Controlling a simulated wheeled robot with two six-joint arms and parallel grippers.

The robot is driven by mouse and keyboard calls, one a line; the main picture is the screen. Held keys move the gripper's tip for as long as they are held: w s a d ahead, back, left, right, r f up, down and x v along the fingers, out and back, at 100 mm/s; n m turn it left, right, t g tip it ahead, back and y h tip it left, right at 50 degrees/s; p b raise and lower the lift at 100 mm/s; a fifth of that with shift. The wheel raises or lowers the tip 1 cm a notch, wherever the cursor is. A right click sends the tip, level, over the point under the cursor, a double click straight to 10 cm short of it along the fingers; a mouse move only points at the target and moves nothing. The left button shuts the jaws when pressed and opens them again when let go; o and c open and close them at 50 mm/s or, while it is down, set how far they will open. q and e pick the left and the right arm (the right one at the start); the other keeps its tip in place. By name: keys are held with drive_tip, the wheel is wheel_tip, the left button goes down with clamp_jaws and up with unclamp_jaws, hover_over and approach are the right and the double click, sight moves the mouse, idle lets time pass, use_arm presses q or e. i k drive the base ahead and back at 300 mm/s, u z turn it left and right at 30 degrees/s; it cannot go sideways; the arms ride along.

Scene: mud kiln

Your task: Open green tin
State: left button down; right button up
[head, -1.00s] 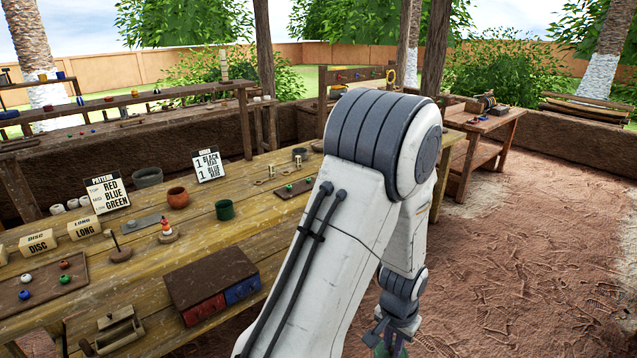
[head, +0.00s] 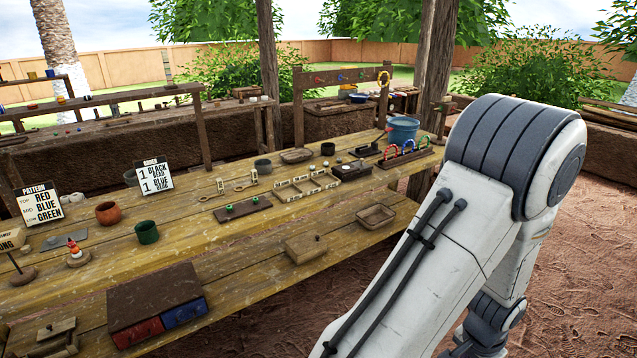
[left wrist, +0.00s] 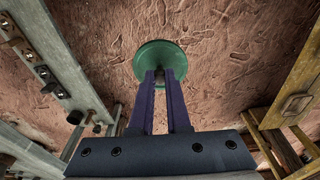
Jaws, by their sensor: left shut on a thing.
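My left gripper (left wrist: 163,78) shows in the left wrist view with its two purple fingers shut on a green round piece (left wrist: 160,55). This piece looks like a disc or lid seen from above; its underside is hidden. It is held over bare reddish ground. My right gripper is not in view.
Open ground (head: 575,270) lies right of the table.

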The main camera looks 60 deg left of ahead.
sight(146, 232)
drive_tip(key=u, duration=0.15)
drive_tip(key=i, duration=1.4)
drive_tip(key=u, duration=1.25)
drive_tip(key=i, duration=0.85)
drive_tip(key=u, duration=0.95)
